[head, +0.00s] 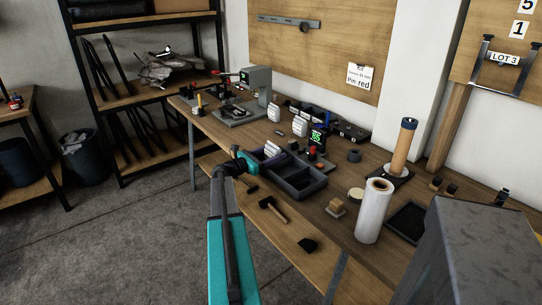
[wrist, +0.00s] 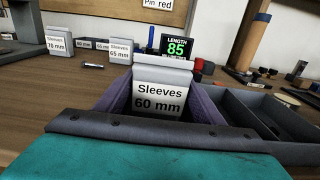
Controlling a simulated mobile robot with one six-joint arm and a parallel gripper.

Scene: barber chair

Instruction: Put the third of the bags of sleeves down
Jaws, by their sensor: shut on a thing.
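My gripper (wrist: 163,85) is shut on a white bag labelled "Sleeves 60 mm" (wrist: 160,100), its purple fingers on either side. The bag is upright, its label facing the wrist camera. In the head view my gripper (head: 262,158) is at the left end of the dark divided tray (head: 305,196), and the held bag (head: 271,149) shows only partly. The bag's underside is hidden, so I cannot tell whether it touches anything. Two other white bags stand upright on the bench: "Sleeves 70 mm" (wrist: 58,43) and "Sleeves 65 mm" (wrist: 120,51).
A display reading "LENGTH 85" (wrist: 175,46) stands behind the held bag. Low labelled bins (wrist: 92,44) are behind the standing bags. A white roll (head: 374,210) and a hammer (head: 272,208) are nearer the front. Bare wood shows on the bench (wrist: 50,85) left of my gripper.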

